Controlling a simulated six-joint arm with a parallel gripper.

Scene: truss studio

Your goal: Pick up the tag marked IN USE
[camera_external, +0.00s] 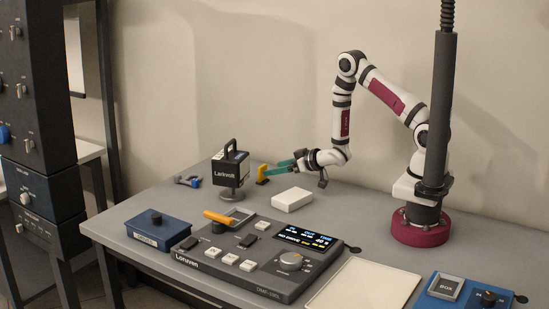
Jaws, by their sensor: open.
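No tag with readable IN USE lettering shows in this view. A small yellow upright piece (263,173) stands near the back of the grey table, just left of my gripper; I cannot read any marking on it. An orange bar-shaped piece (219,217) lies over the back left of the console; it shows no readable words either.
A black box on a stand (231,165) is left of the yellow piece. A white block (292,199) lies in front of my gripper. The console (258,258), blue boxes (158,230) (462,294) and a pale tray (366,289) fill the front. A small blue-grey object (187,181) lies left.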

